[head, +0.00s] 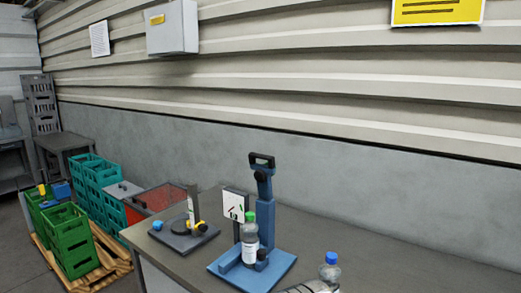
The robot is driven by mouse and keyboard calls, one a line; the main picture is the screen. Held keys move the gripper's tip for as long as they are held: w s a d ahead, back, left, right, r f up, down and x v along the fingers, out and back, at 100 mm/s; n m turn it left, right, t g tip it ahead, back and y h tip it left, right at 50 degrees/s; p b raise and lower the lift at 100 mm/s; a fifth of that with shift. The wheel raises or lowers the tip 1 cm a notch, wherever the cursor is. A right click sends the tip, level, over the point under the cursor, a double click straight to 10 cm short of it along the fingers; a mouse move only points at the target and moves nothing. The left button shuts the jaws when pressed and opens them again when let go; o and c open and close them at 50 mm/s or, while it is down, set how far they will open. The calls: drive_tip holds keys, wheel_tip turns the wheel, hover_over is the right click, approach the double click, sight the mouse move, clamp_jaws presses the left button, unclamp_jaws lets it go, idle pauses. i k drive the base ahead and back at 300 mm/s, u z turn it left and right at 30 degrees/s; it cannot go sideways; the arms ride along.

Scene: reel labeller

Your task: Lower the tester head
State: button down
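The tester is a blue stand with a flat blue base (278,270) on the bench and a blue column (267,222). Its tester head appears to be the narrow blue upper part (265,188) with a black handle (262,158), standing high above the base. A clear bottle with a green cap (250,218) and white label stands upright at the column's front left. A white dial panel (234,206) is behind the bottle. Whether anything touches the cap is too small to tell. My gripper is not seen in this view.
A reel labeller (184,230) stands left of the tester on the grey bench (380,255). A blue-capped bottle (329,270) is at the front right, beside a dark, cut-off object (305,288). Green crates (70,240) stand on a pallet at left. The bench's right is clear.

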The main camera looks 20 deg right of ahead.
sight(262, 175)
drive_tip(key=z, duration=0.05)
drive_tip(key=i, duration=0.9)
